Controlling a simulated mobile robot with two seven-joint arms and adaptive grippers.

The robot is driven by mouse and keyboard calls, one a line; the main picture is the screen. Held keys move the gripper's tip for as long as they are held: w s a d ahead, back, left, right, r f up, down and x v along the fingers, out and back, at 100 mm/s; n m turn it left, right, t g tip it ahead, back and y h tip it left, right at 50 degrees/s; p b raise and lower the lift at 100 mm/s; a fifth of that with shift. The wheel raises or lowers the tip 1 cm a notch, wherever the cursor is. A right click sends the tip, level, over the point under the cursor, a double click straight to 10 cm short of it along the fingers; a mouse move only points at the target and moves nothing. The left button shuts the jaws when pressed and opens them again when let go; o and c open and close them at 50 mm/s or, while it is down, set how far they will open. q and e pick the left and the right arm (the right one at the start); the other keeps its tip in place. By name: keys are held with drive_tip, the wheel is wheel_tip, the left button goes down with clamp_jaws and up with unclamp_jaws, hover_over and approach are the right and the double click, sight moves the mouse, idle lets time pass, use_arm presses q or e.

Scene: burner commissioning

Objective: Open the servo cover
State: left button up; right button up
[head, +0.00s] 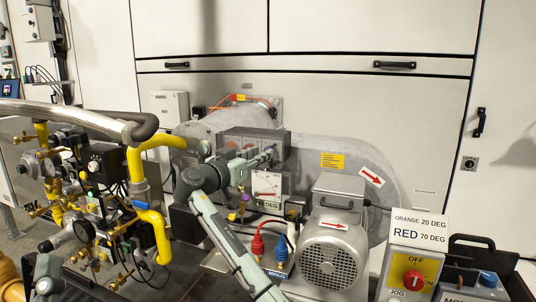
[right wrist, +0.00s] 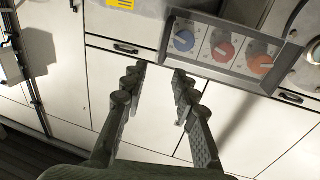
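The servo box (head: 255,138) is a dark grey housing on the burner in the middle of the head view. Whether a clear cover lies over the dials I cannot tell. My right gripper (head: 268,157) is in front of the box's lower part in the head view. In the right wrist view, the right gripper (right wrist: 157,72) has its fingers spread with nothing between them, and the box is beyond and right of the tips.
A motor (head: 332,252) with a red arrow stands at the lower right of the burner. Yellow gas pipes (head: 152,232) and valves fill the left. A switch box (head: 412,275) is at the lower right.

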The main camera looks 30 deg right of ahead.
drive_tip(key=x, duration=0.5)
drive_tip(key=shift+c, duration=0.3)
drive_tip(key=shift+f, duration=0.1)
clamp_jaws()
